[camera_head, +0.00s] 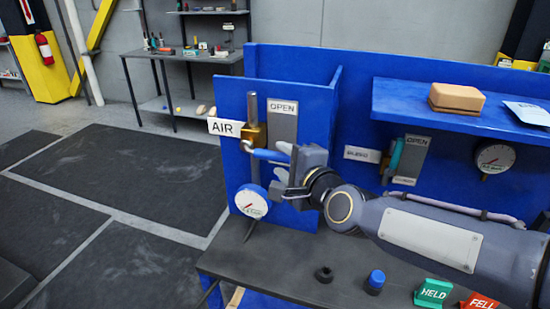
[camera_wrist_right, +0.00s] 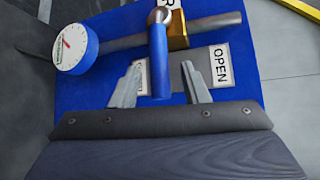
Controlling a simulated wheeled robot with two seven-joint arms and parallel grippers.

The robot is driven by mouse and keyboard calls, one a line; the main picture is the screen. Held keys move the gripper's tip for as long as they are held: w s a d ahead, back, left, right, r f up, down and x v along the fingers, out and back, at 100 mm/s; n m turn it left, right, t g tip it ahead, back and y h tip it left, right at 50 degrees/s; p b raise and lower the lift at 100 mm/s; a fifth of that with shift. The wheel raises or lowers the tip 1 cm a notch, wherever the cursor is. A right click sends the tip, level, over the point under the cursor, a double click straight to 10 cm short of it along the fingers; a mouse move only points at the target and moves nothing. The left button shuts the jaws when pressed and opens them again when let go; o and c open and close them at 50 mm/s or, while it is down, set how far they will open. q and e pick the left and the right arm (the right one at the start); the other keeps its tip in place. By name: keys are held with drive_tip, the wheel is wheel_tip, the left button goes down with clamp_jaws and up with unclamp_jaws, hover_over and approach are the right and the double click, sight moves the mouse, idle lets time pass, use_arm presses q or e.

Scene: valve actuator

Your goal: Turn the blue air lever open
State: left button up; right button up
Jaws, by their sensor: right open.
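The blue air lever (camera_head: 268,155) sticks out sideways to the right from the brass valve (camera_head: 256,135) on the pipe, beside the AIR sign (camera_head: 226,128). An OPEN plate (camera_head: 283,118) is above the lever. My right gripper (camera_head: 285,168) is at the lever's free end. In the right wrist view the lever (camera_wrist_right: 158,62) reaches between the two spread fingers of the gripper (camera_wrist_right: 160,88), with a gap on each side. The OPEN plate (camera_wrist_right: 221,65) is to the right there, and another plate is partly hidden behind the lever and left finger. My left gripper is not in view.
A round gauge (camera_head: 251,201) sits below the valve. A second valve with a teal lever (camera_head: 396,155) and another gauge (camera_head: 494,158) are on the panel to the right. A blue shelf (camera_head: 400,104) holds a box. HELD (camera_head: 433,292) and FELL signs stand on the dark bench.

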sight(275, 155)
drive_tip(key=x, duration=0.4)
drive_tip(key=shift+w+a+f, duration=0.1)
drive_tip(key=shift+w, duration=0.1)
drive_tip(key=shift+c, duration=0.4)
clamp_jaws()
